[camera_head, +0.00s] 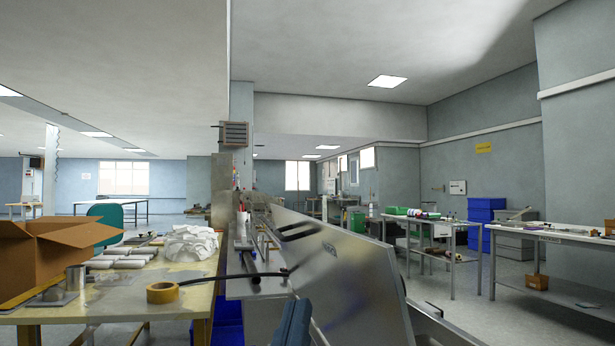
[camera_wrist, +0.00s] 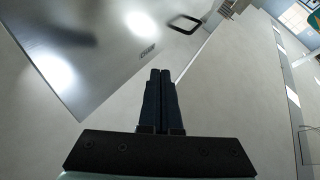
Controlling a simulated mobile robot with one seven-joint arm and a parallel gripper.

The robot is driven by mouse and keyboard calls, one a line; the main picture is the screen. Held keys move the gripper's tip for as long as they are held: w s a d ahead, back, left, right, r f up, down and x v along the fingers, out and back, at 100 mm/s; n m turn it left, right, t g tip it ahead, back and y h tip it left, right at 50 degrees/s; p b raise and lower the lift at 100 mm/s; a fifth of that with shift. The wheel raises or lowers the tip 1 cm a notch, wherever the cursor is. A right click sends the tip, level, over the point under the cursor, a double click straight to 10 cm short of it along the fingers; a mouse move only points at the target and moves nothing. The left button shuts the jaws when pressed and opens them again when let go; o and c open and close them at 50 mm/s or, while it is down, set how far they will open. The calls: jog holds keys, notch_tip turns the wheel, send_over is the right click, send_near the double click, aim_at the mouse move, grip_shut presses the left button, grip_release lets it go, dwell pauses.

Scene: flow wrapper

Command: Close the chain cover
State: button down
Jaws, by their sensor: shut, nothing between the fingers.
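The chain cover appears to be the large grey metal panel (camera_head: 350,275) standing steeply tilted, raised, along the machine in the head view. A dark handle (camera_head: 298,231) is near its upper left edge. In the wrist view the shiny cover (camera_wrist: 100,50) fills the upper left, with a small label and its black loop handle (camera_wrist: 185,24). My gripper (camera_wrist: 163,75) has its dark fingers together and empty. In that view the fingertips lie just right of the cover's edge, below the handle; I cannot tell the gap. The dark blue piece (camera_head: 294,322) low in the head view looks like my gripper, in front of the cover.
A worktable on the left holds a cardboard box (camera_head: 52,250), a yellow tape roll (camera_head: 162,292) and white rolls. A black rod (camera_head: 240,275) juts across the machine's near side. Benches (camera_head: 440,247) and blue bins (camera_head: 485,220) stand to the right, with open floor between.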

jog(key=s+a+r+n+g+h+p, duration=0.15)
jog(key=a+n+g+h+p, duration=0.35)
jog(key=p, duration=1)
jog(key=s+a+r+n+h+p, duration=0.1)
jog(key=a+r+n+h+p, duration=0.15)
jog(key=n+p, duration=0.9)
jog(key=m+p, duration=0.4)
jog(key=p, duration=0.3)
send_near(321, 226)
jog(key=w, duration=0.4)
jog(key=shift+w+d+r+y+p, duration=0.1)
jog(key=shift+d+r+y+p, duration=0.35)
jog(key=shift+d+r, duration=0.45)
jog(key=shift+w+d+f, duration=0.1)
jog(key=shift+w+d, duration=0.05)
jog(key=shift+d, duration=0.5)
